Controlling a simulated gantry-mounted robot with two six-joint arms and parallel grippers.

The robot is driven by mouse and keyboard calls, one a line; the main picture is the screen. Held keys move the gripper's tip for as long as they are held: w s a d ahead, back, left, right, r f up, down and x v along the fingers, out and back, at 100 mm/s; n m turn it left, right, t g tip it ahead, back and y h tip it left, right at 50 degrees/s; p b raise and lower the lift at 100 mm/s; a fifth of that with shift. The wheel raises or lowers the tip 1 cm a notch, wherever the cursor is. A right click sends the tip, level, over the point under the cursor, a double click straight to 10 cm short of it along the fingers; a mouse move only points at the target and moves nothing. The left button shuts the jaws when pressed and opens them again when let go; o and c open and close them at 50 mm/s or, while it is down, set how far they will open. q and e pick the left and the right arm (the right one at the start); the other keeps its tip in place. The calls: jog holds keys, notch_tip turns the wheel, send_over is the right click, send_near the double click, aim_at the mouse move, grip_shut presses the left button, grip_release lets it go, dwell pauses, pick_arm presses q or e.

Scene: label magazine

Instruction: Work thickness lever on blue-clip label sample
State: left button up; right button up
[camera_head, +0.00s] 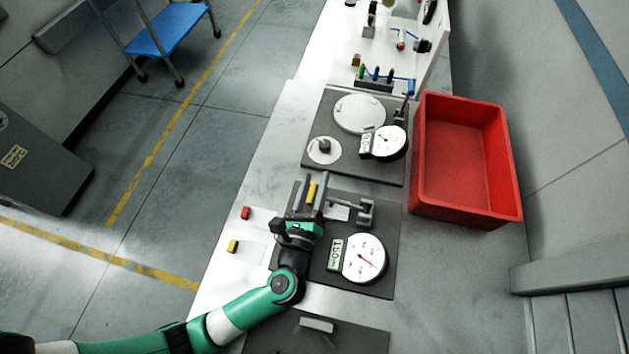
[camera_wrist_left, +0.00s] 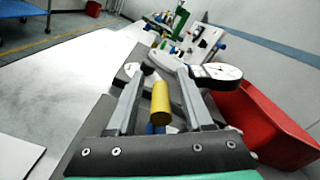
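A thickness gauge with a white round dial (camera_head: 365,258) and a small display stands on a dark plate (camera_head: 377,287). My left gripper (camera_head: 312,192) is over the far left part of this plate. Its fingers are open, one on each side of a yellow cylinder (camera_head: 313,193), which looks like a lever handle. In the left wrist view the cylinder (camera_wrist_left: 161,102) stands between the fingers with gaps on both sides. A small blue patch (camera_wrist_left: 149,129) shows beside the cylinder's base; I cannot tell if it is the blue clip. A white piece (camera_head: 338,213) lies by the grey gauge arm. My right gripper is not in view.
A red clip (camera_head: 245,213) and a yellow clip (camera_head: 233,246) lie on the bench at left. A second dial device (camera_head: 389,142) stands farther back. A red bin (camera_head: 429,205) stands at right. A rack with coloured handles (camera_head: 374,84) is beyond.

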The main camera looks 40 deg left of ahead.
pick_arm(q)
jog(key=v, duration=1.1)
jog(key=shift+s+d, duration=0.1)
jog(key=shift+s, duration=0.2)
